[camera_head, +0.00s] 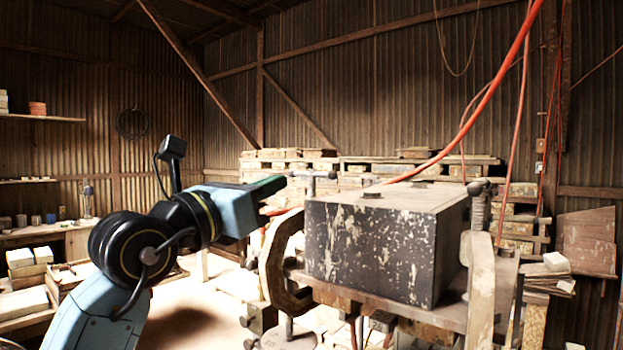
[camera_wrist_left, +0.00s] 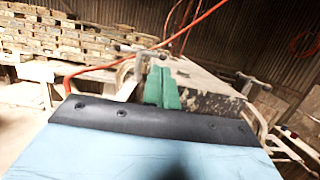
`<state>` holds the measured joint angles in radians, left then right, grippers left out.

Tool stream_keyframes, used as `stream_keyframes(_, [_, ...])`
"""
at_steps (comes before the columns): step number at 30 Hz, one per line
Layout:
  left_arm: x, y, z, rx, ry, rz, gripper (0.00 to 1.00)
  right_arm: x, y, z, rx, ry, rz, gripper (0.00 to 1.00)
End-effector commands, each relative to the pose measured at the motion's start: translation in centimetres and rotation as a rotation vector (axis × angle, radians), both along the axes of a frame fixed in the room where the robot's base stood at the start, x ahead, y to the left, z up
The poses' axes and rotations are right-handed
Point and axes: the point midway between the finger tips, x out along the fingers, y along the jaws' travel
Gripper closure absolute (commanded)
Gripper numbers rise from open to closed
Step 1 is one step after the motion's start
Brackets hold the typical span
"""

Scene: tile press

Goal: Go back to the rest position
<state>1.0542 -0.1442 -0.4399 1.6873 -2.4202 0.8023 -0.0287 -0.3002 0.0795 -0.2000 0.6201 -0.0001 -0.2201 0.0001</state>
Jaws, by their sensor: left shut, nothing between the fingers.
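My left gripper (camera_head: 272,187) is in the head view, raised at the end of my blue arm, just left of the press. Its green fingers are together with nothing between them. In the left wrist view the green fingers (camera_wrist_left: 162,88) point toward the press and overlap it in the picture. The tile press has a large dark, paint-chipped block (camera_head: 370,243) held in a rusty frame with curved side arms (camera_head: 279,265). The gripper looks apart from the block, though the exact gap is hard to judge. My right gripper is not in view.
A red hose (camera_head: 478,112) hangs down behind the press. Stacked bricks or tiles (camera_head: 345,168) stand along the back wall. A workbench and shelf (camera_head: 42,117) are at the left. Sunlit floor (camera_head: 185,322) lies between the arm and the press.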

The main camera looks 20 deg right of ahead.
Motion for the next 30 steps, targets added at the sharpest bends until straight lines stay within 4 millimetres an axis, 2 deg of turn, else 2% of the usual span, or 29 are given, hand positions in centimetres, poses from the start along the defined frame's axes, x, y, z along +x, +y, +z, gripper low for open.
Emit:
stream_keyframes(4, [-0.4, 0.6, 0.0, -0.001, -0.001, 0.0, 1.0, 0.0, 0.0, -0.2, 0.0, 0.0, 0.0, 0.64])
stream_keyframes(16, [-0.5, 0.6, 0.0, -0.004, 0.0, -0.003, 1.0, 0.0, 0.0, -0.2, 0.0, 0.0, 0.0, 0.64])
stream_keyframes(20, [-0.9, 1.2, -0.7, -0.091, 0.026, -0.054, 1.0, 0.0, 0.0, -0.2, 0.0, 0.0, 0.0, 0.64])
stream_keyframes(23, [-1.8, 3.0, -1.6, -0.283, 0.077, -0.143, 1.0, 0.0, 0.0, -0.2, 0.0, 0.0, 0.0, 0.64])
stream_keyframes(25, [-2.5, 5.4, -2.4, -0.479, 0.13, -0.209, 1.0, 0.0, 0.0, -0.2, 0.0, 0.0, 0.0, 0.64])
stream_keyframes(29, [-2.9, 11.9, -4.8, -0.889, 0.257, -0.275, 1.0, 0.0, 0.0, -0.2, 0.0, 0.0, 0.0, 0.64])
stream_keyframes(30, [-2.7, 14.2, -6.0, -1.017, 0.299, -0.276, 1.0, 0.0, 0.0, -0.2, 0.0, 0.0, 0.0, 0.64])
